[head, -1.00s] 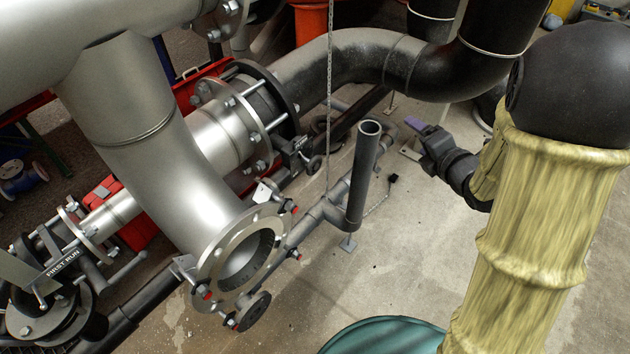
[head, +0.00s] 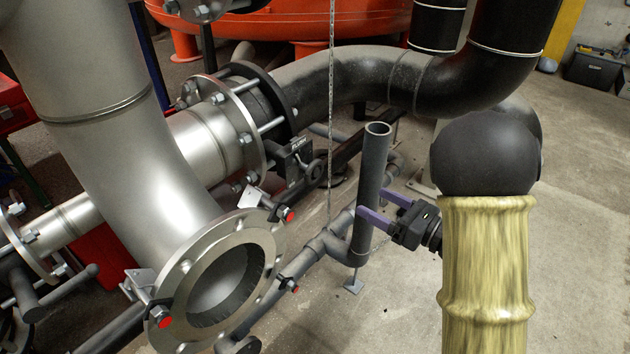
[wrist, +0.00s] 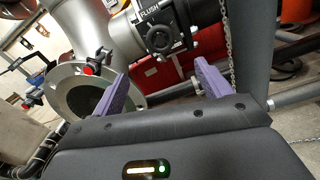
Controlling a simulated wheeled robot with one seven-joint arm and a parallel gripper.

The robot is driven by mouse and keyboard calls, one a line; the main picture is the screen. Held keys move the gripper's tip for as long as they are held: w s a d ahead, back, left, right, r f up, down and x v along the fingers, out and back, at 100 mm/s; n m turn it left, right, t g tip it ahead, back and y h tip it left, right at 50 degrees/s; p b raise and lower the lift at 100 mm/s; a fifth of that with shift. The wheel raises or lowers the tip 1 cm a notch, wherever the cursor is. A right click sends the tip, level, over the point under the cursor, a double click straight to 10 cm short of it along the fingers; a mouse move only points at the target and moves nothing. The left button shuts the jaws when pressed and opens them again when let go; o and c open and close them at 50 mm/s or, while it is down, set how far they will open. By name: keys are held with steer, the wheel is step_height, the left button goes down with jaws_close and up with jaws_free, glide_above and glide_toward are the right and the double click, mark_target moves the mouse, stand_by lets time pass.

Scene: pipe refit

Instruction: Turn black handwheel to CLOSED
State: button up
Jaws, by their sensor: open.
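My gripper (head: 380,207) is open and empty, its purple fingers apart, at the right edge of the upright grey pipe in the head view. It also shows open in the wrist view (wrist: 160,78). A black valve body (head: 298,155) with a label that reads FLUSH in the wrist view sits beyond it, to the left. A small round black wheel-like part (head: 316,170) is on it; in the wrist view this round part (wrist: 160,38) lies above and between the fingers, apart from them. No CLOSED marking is readable.
The upright open pipe (head: 370,185) stands between my gripper and the valve in the head view. A hanging chain (head: 331,110) is close by. A large open flange (head: 270,245) with red-tipped clamps is left.

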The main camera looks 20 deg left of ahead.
mark_target(318, 172)
steer(key=b+x, duration=0.4)
steer(key=x, duration=1.3)
steer(key=shift+w+a+r, duration=0.1)
steer(key=shift+w+a, duration=0.1)
steer(key=shift+a, duration=0.05)
steer(key=shift+c, duration=0.3)
steer(key=c, duration=0.9)
